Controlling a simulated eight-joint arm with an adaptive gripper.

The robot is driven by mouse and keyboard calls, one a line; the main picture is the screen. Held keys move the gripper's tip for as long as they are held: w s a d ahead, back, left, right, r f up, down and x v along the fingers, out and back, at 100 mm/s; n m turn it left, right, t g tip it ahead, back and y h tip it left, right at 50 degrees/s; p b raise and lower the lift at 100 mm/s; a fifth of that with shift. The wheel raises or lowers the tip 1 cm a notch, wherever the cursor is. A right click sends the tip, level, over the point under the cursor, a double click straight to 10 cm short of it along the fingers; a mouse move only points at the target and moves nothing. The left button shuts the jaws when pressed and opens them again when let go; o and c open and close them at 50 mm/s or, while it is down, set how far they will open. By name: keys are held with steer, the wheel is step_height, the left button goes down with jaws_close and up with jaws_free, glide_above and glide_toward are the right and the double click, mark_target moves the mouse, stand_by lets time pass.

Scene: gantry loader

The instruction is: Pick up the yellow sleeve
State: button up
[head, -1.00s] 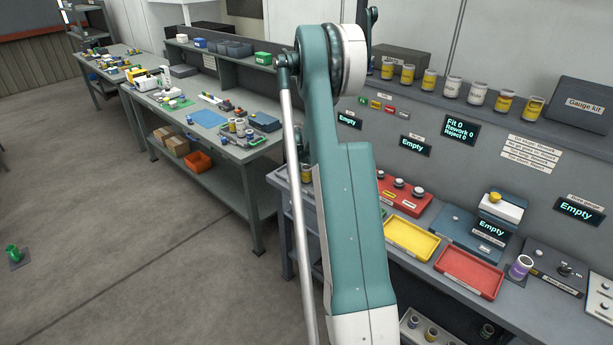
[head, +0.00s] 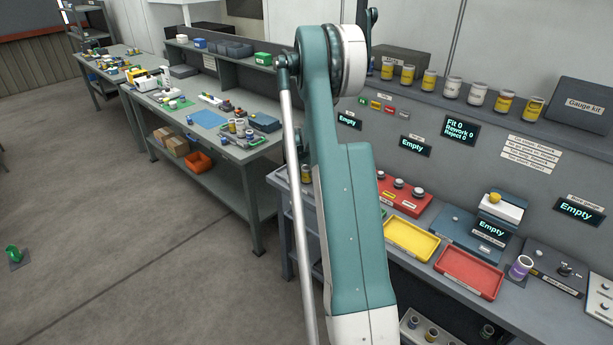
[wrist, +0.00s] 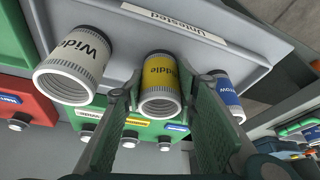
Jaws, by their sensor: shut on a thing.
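The yellow sleeve (wrist: 161,72) stands between my two fingers in the wrist view, with a grey-white ring at its near end and dark lettering on its band. My gripper (wrist: 160,96) is shut on it, one green-padded finger on each side. The sleeve appears against the grey tray (wrist: 245,62) labelled "Untested"; whether it touches the tray I cannot tell. In the head view my arm hides the gripper and the held sleeve.
A white sleeve (wrist: 73,65) marked "Wide" is close left of my fingers, and a blue-and-white sleeve (wrist: 228,97) close right. On the bench are a yellow tray (head: 431,255), a red tray (head: 490,289) and a purple-banded sleeve (head: 521,268).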

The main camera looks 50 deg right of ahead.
steer(key=shift+r, duration=0.1)
step_height(320, 180, up, 10)
stand_by(0.7)
steer(key=shift+p, duration=0.3)
stand_by(0.4)
steer(key=shift+r+p, duration=0.65)
steer(key=shift+r, duration=1.5)
